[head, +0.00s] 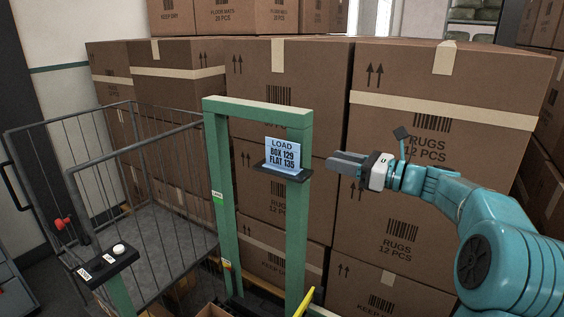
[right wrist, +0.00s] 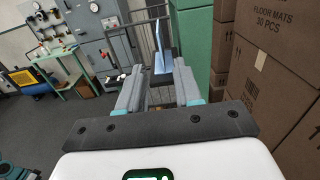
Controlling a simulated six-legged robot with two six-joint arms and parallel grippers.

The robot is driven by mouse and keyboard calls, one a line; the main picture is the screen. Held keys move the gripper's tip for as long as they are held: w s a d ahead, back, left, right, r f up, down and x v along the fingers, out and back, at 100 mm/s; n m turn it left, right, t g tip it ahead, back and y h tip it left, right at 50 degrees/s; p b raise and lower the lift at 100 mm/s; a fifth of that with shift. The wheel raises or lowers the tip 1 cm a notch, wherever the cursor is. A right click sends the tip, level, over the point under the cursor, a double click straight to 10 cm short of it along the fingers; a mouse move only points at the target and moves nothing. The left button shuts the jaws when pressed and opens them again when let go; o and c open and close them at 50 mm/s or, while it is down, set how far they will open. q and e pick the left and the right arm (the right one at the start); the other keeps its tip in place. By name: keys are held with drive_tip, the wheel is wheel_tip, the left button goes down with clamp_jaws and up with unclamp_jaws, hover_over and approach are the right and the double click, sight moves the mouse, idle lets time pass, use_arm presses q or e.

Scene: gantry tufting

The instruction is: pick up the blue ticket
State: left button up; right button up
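The blue ticket (head: 283,156), printed "LOAD BOX 129 FLAT 135", stands nearly upright on a small dark ledge (head: 268,169) on the right post of a green frame (head: 218,170). My right gripper (head: 334,163) is just right of the ticket, at about its height, pointing at it with a gap between. In the right wrist view my right gripper (right wrist: 150,56) has its fingers apart with nothing held. There the ticket (right wrist: 158,45) shows nearly edge-on, ahead between the fingers. My left gripper is in neither view.
Stacked brown cartons (head: 440,88) stand close behind the frame and my right arm. A grey wire cage cart (head: 170,240) is at the left, with a button post (head: 108,268) in front. The space between gripper and ticket is clear.

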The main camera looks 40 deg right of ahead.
sight(286, 168)
drive_tip(key=p+x, duration=0.1)
drive_tip(key=x, duration=0.7)
drive_tip(key=shift+w+p, duration=0.3)
drive_tip(key=shift+p, duration=0.1)
drive_tip(key=shift+w+a, duration=0.25)
drive_tip(key=shift+w, duration=0.25)
drive_tip(key=x, duration=0.1)
drive_tip(key=p+x, duration=0.1)
drive_tip(key=x, duration=0.1)
drive_tip(key=p+x, duration=0.1)
drive_tip(key=shift+w+a+f, duration=0.15)
drive_tip(key=shift+w+f, duration=0.1)
drive_tip(key=shift+w, duration=0.05)
drive_tip(key=shift+s, duration=0.15)
drive_tip(key=shift+c, duration=0.9)
clamp_jaws()
